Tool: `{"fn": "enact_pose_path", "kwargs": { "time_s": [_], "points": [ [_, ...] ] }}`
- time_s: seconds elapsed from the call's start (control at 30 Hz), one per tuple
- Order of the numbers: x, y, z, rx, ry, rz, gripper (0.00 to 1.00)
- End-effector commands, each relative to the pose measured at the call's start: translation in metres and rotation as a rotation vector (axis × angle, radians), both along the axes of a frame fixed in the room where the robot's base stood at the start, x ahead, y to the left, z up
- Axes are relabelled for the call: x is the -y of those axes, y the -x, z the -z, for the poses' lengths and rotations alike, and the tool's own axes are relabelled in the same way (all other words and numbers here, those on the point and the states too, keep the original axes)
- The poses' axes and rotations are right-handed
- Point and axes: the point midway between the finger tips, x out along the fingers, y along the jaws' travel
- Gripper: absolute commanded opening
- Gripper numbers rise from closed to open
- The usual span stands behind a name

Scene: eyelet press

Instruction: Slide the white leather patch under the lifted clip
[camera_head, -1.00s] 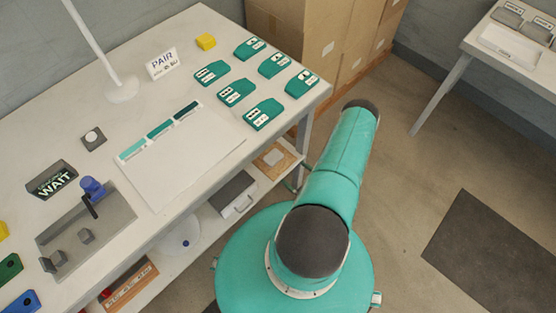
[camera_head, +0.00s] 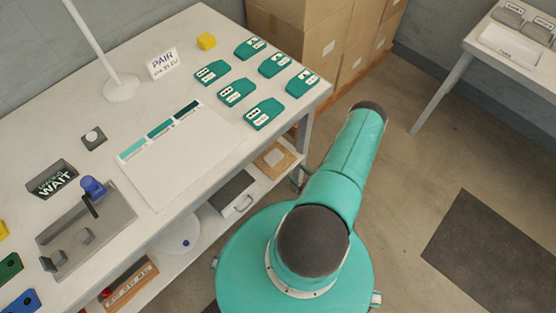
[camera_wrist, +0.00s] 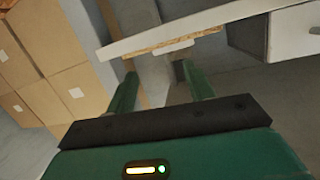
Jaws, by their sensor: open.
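A small whitish piece (camera_head: 275,157) lies on a brown board (camera_head: 262,163) on the shelf under the table; I cannot tell for sure that it is the leather patch. In the wrist view a pale piece (camera_wrist: 174,47) shows at the edge of a brown board (camera_wrist: 150,51). My gripper (camera_wrist: 162,88) is open and empty, its two green fingers apart, pointing toward that board from a short distance. I cannot make out a lifted clip in either view. My gripper is hidden in the head view.
A grey drawer box (camera_head: 232,193) stands on the shelf. Cardboard boxes (camera_head: 320,50) stand behind.

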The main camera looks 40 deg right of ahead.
Motion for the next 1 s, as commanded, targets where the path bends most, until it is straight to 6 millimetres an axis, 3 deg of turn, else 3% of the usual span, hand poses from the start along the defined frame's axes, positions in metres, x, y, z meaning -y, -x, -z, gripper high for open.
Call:
{"fn": "enact_pose_path", "kwargs": {
  "time_s": [0.03, 0.27, 0.47, 0.63, 0.8, 0.9, 1.0],
  "points": [
    [0.009, 0.005, 0.005, -0.033, -0.061, 0.086, 0.43],
    [0.040, 0.039, 0.039, -0.185, -0.595, 0.630, 0.00],
    [0.032, 0.063, 0.044, -0.188, -1.199, 1.059, 0.00],
    [0.011, 0.060, 0.017, -0.106, -1.779, 1.320, 0.00],
    [-0.004, 0.044, -0.035, -0.004, -2.326, 1.430, 0.00],
    [-0.007, 0.036, -0.061, 0.031, -2.532, 1.433, 0.00],
    [-0.008, 0.031, -0.073, 0.041, -2.630, 1.427, 0.00]
  ]
}}
